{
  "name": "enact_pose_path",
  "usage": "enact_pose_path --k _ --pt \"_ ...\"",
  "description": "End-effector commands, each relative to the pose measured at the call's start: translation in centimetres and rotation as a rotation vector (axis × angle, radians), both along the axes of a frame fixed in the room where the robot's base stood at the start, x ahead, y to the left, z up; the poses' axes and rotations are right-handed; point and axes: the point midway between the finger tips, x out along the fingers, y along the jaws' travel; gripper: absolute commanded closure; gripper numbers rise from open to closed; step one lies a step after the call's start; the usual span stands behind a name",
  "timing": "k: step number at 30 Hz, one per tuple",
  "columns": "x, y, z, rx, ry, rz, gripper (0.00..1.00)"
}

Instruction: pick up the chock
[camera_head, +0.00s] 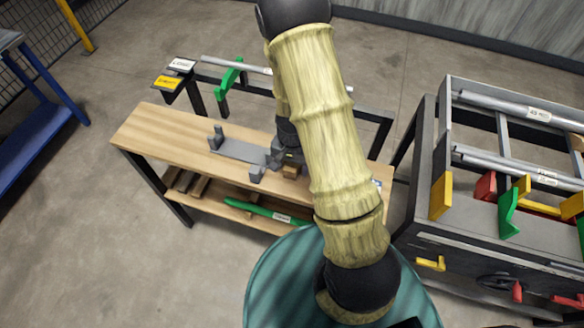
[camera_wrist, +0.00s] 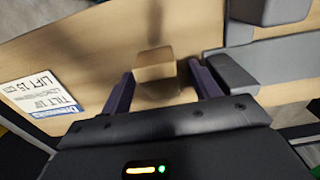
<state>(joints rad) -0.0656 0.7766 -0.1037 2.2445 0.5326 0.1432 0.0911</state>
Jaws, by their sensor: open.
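The chock looks like a small wooden block (camera_head: 291,171) on the wooden bench top (camera_head: 160,128), just right of a grey fixture (camera_head: 240,151). In the wrist view the block (camera_wrist: 154,66) lies between the two dark fingers of my gripper (camera_wrist: 161,78). The fingers are apart, with a gap visible on the block's left and right sides, so they do not seem closed on it. In the head view my gripper (camera_head: 289,158) is over the block, and my arm hides much of the bench's right part.
The grey fixture (camera_wrist: 235,73) is close to the right finger in the wrist view. A printed label (camera_wrist: 42,92) lies on the bench at left. A green bar (camera_head: 265,211) is on the lower shelf. A rack with pipes (camera_head: 520,108) and coloured brackets stands at right.

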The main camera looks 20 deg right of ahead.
Motion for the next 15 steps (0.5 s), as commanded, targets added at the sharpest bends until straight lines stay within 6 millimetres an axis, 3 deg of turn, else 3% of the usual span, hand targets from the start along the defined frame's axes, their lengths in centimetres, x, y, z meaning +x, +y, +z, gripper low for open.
enact_pose_path --k 15 --pt "0.01 0.0 -0.05 0.0 0.0 -0.001 0.38"
